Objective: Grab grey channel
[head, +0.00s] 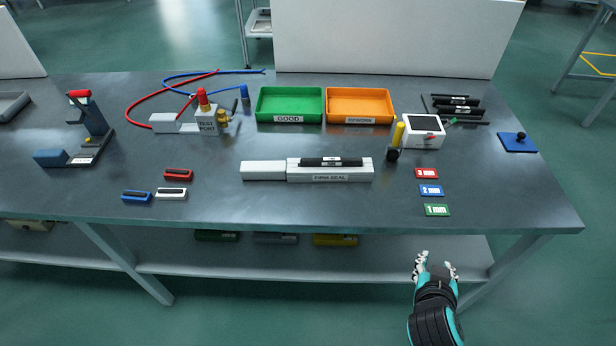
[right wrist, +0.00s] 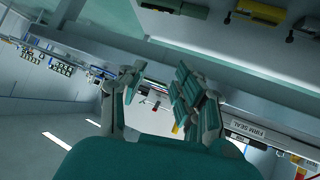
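No part carries a readable name saying grey channel. A dark bar (head: 330,161) with small white labels lies on the long white block marked FIRM SEAL (head: 330,174). A small pale grey-white piece (head: 171,194) with a dark top lies near the table's front left, beside a blue one (head: 137,197) and a red one (head: 178,174). A grey piece (head: 275,238) shows on the lower shelf, partly hidden by the tabletop. My right gripper (head: 435,266) is in front of the table's front edge, apart from all of these. Its fingers are spread and empty in the right wrist view (right wrist: 153,82).
Green (head: 290,104) and orange (head: 360,105) trays stand at the back. Several dark bars (head: 458,110) lie at back right. Red, blue and green tags (head: 430,190) lie front right. The lower shelf (head: 390,258) also holds green (head: 217,236) and yellow (head: 335,240) pieces.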

